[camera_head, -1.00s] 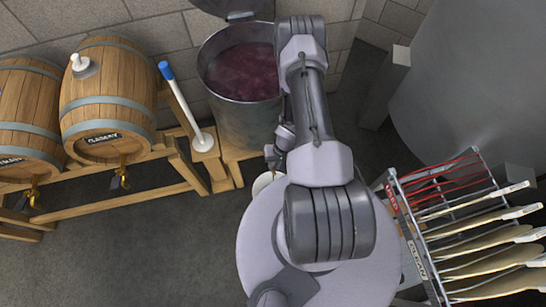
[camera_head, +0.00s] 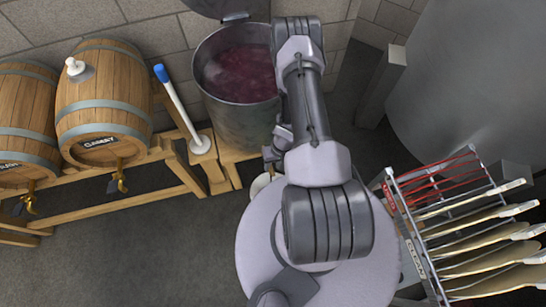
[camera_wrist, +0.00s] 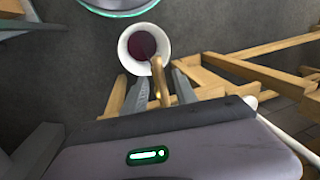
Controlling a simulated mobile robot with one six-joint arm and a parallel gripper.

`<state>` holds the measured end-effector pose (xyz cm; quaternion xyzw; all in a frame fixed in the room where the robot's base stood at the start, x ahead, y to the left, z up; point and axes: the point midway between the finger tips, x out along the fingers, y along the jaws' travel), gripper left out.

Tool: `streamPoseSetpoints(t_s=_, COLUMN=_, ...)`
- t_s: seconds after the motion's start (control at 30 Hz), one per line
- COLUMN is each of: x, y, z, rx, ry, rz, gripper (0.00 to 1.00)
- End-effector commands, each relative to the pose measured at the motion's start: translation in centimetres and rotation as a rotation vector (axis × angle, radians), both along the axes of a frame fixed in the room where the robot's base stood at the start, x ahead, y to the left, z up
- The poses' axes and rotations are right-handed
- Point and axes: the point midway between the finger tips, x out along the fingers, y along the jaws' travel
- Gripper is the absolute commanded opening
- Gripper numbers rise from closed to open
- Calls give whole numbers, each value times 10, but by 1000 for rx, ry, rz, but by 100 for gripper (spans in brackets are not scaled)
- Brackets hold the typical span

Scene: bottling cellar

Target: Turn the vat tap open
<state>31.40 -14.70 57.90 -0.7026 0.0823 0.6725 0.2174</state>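The vat (camera_head: 240,122) is a grey metal pot of dark red liquid, with its lid raised, left of my arm in the head view. A brownish tap part (camera_head: 268,153) shows low on its right side. In the wrist view, a copper-coloured tap piece (camera_wrist: 158,78) stands between the two fingers of my gripper (camera_wrist: 160,88). The fingers are apart, with narrow gaps seeming to show on both sides of it. Contact cannot be told. In the head view my arm hides the gripper.
A white bowl (camera_wrist: 122,49) with dark red inside lies beyond the fingertips. Wooden stand beams (camera_wrist: 235,65) are close on the right. Two barrels (camera_head: 103,98) and a blue-topped white stick (camera_head: 178,103) stand left. A rack of paddles (camera_head: 415,240) stands right.

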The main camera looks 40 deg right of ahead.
Motion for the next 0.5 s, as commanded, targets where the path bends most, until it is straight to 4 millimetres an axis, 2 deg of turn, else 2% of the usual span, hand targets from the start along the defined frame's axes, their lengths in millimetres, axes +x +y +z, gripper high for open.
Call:
streamPoseSetpoints(t_s=0.27, x=-1, y=0, z=5, rx=0, ry=1, rz=-1, gripper=34)
streamPoseSetpoints(t_s=0.37, x=-1, y=-4, z=23, rx=-1, ry=-1, rz=-2, gripper=34)
streamPoseSetpoints(t_s=0.5, x=-4, y=-11, z=68, rx=-1, ry=-2, rz=-3, gripper=34)
